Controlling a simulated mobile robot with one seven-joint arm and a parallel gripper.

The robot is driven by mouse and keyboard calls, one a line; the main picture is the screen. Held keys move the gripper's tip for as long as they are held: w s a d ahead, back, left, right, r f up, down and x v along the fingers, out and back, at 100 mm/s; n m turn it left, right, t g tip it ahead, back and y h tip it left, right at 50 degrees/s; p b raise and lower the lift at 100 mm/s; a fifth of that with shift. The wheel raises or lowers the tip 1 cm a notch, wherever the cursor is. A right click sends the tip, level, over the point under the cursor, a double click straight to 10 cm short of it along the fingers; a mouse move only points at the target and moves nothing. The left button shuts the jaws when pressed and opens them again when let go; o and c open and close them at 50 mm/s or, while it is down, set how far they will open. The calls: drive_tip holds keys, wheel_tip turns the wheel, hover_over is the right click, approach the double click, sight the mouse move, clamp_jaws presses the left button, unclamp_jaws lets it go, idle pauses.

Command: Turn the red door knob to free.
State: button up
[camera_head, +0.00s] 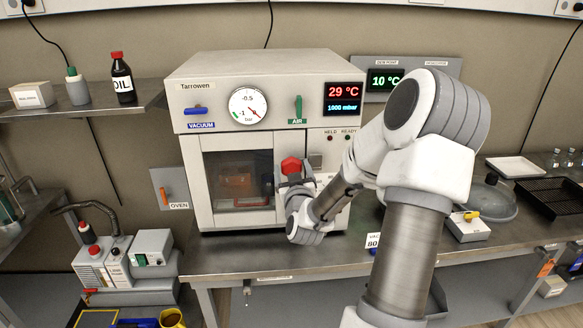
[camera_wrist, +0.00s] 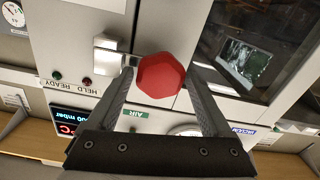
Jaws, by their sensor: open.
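The red door knob (camera_head: 291,165) is on the front of the white Tarrowen oven (camera_head: 253,63), at the right edge of the windowed door (camera_head: 238,180). In the wrist view the knob (camera_wrist: 161,75) is a faceted red cap beside a metal latch block (camera_wrist: 107,55). My gripper (camera_wrist: 160,72) is open, with one finger on each side of the knob. I cannot tell whether either finger touches it. The door looks closed. In the head view my wrist hides the area just below the knob.
The green AIR lever (camera_head: 298,106) and blue VACUUM lever (camera_head: 194,110) sit above the door. The display (camera_head: 343,98) reads 29 °C and 1000 mbar. An oil bottle (camera_head: 122,78) stands on the left shelf. A yellow-handled box (camera_head: 467,226) stands right of my arm.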

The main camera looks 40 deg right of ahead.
clamp_jaws()
idle(0.5)
